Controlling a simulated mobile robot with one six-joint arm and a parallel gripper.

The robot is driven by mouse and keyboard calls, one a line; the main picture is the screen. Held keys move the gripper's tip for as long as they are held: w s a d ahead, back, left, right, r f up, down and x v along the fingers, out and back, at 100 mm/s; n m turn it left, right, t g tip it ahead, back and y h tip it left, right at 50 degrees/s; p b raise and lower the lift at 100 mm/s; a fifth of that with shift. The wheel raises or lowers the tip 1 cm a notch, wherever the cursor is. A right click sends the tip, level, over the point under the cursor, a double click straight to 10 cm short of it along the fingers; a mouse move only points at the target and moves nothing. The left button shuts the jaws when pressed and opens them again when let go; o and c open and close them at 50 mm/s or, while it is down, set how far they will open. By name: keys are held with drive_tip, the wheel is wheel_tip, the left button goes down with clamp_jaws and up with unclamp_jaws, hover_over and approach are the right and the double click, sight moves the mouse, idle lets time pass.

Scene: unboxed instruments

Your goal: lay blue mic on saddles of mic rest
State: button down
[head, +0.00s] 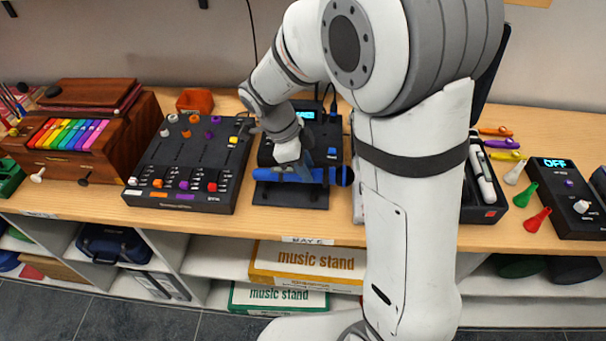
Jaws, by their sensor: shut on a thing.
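The black mic rest (290,196) stands on the table directly below the mic. My fingers and the mic hide most of the saddles, so I cannot tell whether the mic touches them or is held just above.
A black mixer (190,165) with sliders and coloured knobs stands left of the rest. A black device with a lit display (307,115) stands close behind. The wooden shelf's front edge (210,222) runs just in front.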

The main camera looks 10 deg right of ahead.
drive_tip(key=shift+f, duration=1.85)
drive_tip(key=shift+f, duration=0.2)
drive_tip(key=c, duration=1.1)
unclamp_jaws()
drive_tip(key=shift+r, duration=0.1)
